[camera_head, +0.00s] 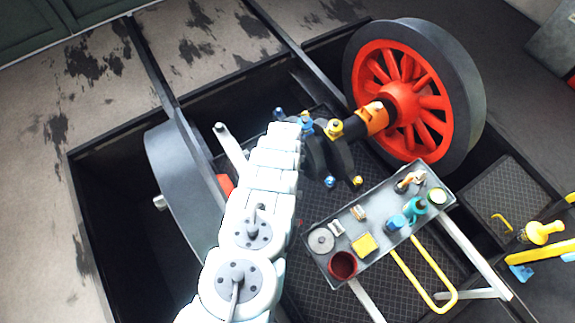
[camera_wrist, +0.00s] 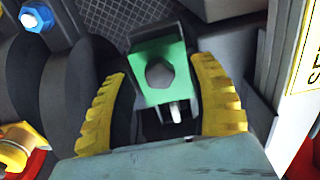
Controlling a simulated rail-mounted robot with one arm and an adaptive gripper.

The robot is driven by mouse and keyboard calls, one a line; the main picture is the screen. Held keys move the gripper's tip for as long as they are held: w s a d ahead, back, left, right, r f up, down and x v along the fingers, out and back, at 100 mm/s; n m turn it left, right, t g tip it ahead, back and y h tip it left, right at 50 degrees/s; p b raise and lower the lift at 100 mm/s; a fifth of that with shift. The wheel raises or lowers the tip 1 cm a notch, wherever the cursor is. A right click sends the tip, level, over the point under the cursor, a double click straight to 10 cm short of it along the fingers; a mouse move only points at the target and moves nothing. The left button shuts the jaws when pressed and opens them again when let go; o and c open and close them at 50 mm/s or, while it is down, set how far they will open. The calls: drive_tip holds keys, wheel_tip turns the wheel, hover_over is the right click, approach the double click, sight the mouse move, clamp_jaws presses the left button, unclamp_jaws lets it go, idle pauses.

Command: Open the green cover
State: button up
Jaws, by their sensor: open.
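The green cover (camera_wrist: 158,66) is a small green block with a grey hexagonal face or opening in it, seen in the wrist view. A dark grey part adjoins its upper end, and a light pin shows just below it. My gripper (camera_wrist: 159,70) has its two yellow ridged fingers apart, one on each side of the green cover. Whether either finger touches it I cannot tell. In the head view my white arm reaches toward the axle, and the green cover and my fingers cannot be made out.
In the head view a large red-spoked wheel (camera_head: 403,97) stands at the right of the axle. A grey tray (camera_head: 320,275) with cups, bottles and small parts is right of my arm. In the wrist view a blue bolt (camera_wrist: 36,17) and a yellow fitting (camera_wrist: 18,142) are at left.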

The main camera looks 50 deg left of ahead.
drive_tip(key=shift+w+r, duration=0.1)
drive_tip(key=shift+r, duration=0.95)
wheel_tip(320, 180, up, 9)
drive_tip(key=shift+r, duration=0.2)
idle(0.8)
